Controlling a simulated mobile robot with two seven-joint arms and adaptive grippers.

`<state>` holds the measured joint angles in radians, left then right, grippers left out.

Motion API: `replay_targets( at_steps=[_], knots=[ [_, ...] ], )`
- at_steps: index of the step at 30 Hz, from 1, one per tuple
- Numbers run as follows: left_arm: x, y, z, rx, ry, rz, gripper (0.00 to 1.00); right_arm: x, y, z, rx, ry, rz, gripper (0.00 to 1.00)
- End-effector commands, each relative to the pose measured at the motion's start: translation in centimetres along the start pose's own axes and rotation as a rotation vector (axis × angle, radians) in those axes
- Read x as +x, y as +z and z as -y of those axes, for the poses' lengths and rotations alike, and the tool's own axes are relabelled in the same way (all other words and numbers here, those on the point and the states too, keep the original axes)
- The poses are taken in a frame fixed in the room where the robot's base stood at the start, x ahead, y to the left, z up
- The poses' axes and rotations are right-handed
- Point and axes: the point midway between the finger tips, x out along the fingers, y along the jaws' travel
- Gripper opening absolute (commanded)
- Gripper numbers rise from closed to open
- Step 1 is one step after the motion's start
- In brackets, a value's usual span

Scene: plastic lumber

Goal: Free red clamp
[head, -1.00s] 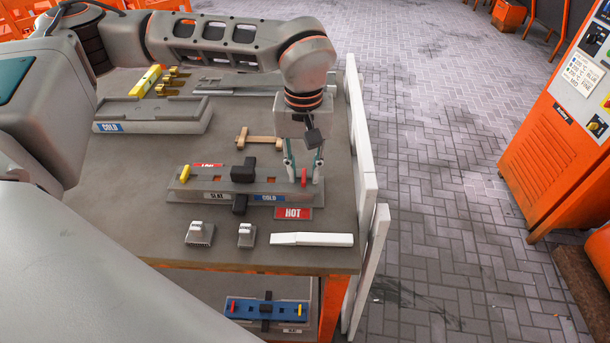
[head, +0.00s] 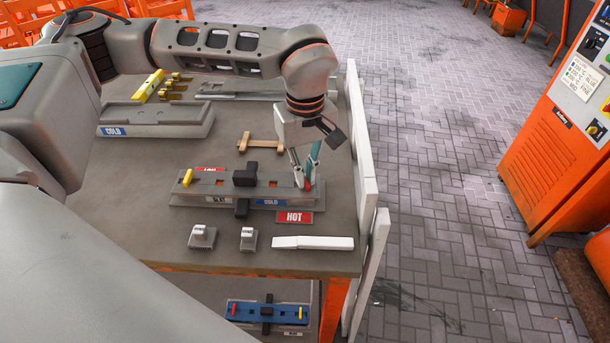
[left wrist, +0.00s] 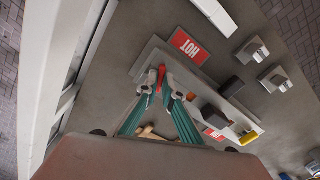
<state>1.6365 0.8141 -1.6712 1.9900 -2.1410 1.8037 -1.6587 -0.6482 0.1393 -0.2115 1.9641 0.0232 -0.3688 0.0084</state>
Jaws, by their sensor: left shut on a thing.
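The red clamp (head: 308,184) is at the right end of a grey fixture (head: 222,184) on the workbench. In the left wrist view the red clamp (left wrist: 161,76) shows between my fingertips. My left gripper (head: 303,183) is tilted and shut on it, and the fingers hide much of it. The fixture also carries a yellow clamp (head: 187,178) at its left end and a black block (head: 245,174) across its middle. My right gripper is not in view.
A red HOT label (head: 293,217) and a white bar (head: 313,242) lie in front of the fixture, with two small grey blocks to their left. A white board (head: 357,140) edges the bench on the right. A grey COLD tray (head: 157,116) stands behind left.

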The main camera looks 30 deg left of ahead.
Motion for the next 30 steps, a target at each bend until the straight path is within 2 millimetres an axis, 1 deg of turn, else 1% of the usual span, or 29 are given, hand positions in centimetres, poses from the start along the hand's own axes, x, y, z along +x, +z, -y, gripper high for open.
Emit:
replay_targets(
  at_steps=[8, 11, 15, 19, 30],
  knots=[
    [0.09, 0.02, 0.04, -0.018, -0.002, 0.001, 0.0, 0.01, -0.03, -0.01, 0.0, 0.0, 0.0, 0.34],
    [0.08, 0.05, 0.06, -0.106, -0.002, 0.002, 0.0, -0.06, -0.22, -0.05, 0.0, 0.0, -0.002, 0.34],
    [0.1, 0.04, 0.06, -0.284, -0.002, 0.001, 0.0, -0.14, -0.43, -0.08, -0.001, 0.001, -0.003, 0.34],
    [0.13, 0.03, 0.05, -0.392, -0.002, 0.001, 0.0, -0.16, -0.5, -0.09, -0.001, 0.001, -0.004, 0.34],
    [0.17, 0.05, 0.07, -0.436, -0.003, 0.001, 0.0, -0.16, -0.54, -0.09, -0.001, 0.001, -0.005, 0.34]
  ],
)
